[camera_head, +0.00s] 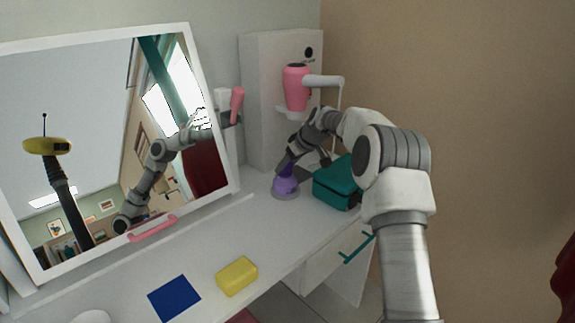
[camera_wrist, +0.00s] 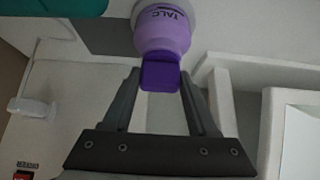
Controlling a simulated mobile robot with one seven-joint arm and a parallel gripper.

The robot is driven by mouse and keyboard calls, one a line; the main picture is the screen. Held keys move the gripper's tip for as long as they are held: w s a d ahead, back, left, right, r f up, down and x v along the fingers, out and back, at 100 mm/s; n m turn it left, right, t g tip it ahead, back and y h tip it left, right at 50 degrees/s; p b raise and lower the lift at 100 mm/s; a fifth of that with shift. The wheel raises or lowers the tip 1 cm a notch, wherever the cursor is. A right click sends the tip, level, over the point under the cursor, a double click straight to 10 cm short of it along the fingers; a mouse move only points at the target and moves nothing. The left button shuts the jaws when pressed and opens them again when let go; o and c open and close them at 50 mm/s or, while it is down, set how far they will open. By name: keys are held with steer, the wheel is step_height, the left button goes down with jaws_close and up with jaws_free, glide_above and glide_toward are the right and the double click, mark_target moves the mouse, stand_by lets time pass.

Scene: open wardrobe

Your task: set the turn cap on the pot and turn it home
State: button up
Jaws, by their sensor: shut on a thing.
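The pot is light purple and labelled TALC. In the head view the pot (camera_head: 285,186) stands upright on a grey round base towards the back right of the white top. In the wrist view the pot (camera_wrist: 163,38) is at the top centre. The turn cap (camera_wrist: 160,77) is a dark purple block, in line with the pot's mouth and seeming to touch it. I cannot tell how far it is seated. My gripper (camera_wrist: 160,85) is shut on the cap, one finger on each side. In the head view my gripper (camera_head: 288,166) is above the pot, and the cap is mostly hidden.
A teal box (camera_head: 338,184) stands close right of the pot. A white cabinet with a pink vessel (camera_head: 296,88) is behind. A mirror (camera_head: 110,60) leans at the left. A yellow block (camera_head: 236,276) and blue square (camera_head: 174,298) lie in front, with clear top between.

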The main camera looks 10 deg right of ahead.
steer(key=shift+f, duration=0.15)
steer(key=o, duration=1.5)
steer(key=shift+c, duration=0.2)
steer(key=p+v, duration=0.2)
steer(key=v, duration=1.5)
steer(key=shift+p, duration=0.4)
steer(key=shift+d+r, duration=0.1)
steer(key=shift+r, duration=0.1)
